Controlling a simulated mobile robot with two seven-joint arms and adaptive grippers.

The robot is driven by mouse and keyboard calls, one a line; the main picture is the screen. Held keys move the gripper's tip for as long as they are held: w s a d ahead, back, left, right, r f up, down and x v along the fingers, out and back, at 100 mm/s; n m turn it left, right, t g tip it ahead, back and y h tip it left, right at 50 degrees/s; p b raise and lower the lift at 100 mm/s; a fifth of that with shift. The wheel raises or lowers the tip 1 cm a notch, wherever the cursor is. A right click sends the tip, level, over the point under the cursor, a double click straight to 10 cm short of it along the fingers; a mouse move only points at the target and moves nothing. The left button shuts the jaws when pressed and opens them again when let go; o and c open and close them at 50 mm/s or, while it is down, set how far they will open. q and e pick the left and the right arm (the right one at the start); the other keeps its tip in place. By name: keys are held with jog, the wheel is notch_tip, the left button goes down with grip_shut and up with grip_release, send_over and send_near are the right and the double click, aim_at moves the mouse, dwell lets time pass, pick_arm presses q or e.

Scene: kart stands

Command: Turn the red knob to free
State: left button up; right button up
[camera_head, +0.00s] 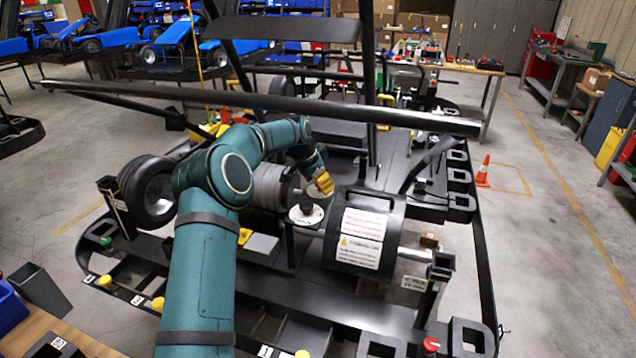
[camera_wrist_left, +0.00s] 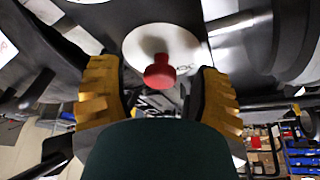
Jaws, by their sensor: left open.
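The red knob (camera_wrist_left: 160,72) stands out from a white round plate (camera_wrist_left: 150,42) in the left wrist view. In the head view a white disc (camera_head: 306,215) lies on the kart between the engine parts; I cannot make out the red knob there. My left gripper (camera_head: 322,184) is above and beside that disc. In the left wrist view its two yellow ribbed fingers (camera_wrist_left: 158,80) are open, one on each side of the red knob, with visible gaps. My right gripper is not in view.
A black engine box (camera_head: 365,240) with a warning label stands right of the disc. A black bar (camera_head: 270,101) crosses above the kart. A black wheel (camera_head: 148,190) is at left. Another red knob (camera_head: 430,344) sits at the kart's front right. An orange cone (camera_head: 483,172) stands on the floor.

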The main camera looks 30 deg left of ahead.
aim_at(314, 193)
pick_arm(q)
jog(key=shift+r, duration=0.1)
jog(key=shift+s+a+r, duration=0.1)
jog(key=shift+r, duration=0.15)
jog(key=v, duration=0.2)
jog(key=shift+s+r, duration=0.15)
jog(key=shift+r, duration=0.1)
jog(key=s+a, duration=0.4)
jog(key=s, duration=0.7)
jog(key=shift+a+f, duration=0.2)
